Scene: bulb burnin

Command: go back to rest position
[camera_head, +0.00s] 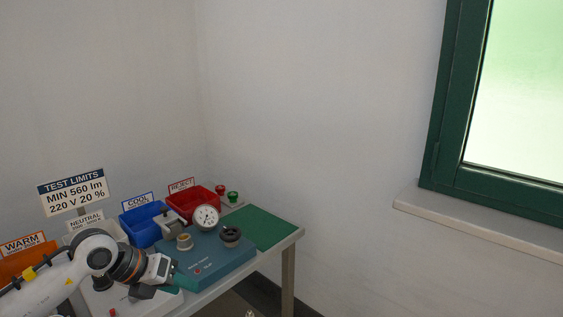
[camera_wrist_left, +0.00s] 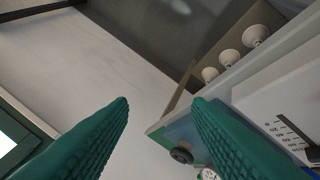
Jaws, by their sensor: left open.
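My left arm comes in from the left in the head view. Its left gripper (camera_head: 182,284) is over the front edge of the bench, just in front of the blue-grey test unit (camera_head: 222,257). In the left wrist view the two green ribbed fingers of the left gripper (camera_wrist_left: 160,104) stand wide apart with nothing between them. The test unit carries a round dial gauge (camera_head: 206,217), a dark ring-shaped knob (camera_head: 231,235) and a pale socket (camera_head: 184,241). My right gripper is not in view.
Blue (camera_head: 146,224), red (camera_head: 193,203) and orange (camera_head: 14,265) bins line the back. A green mat (camera_head: 262,228) lies clear at the bench's right end. Several pale bulb-like pieces, including one rounded piece (camera_wrist_left: 255,37), show in the wrist view. Open floor lies right of the bench.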

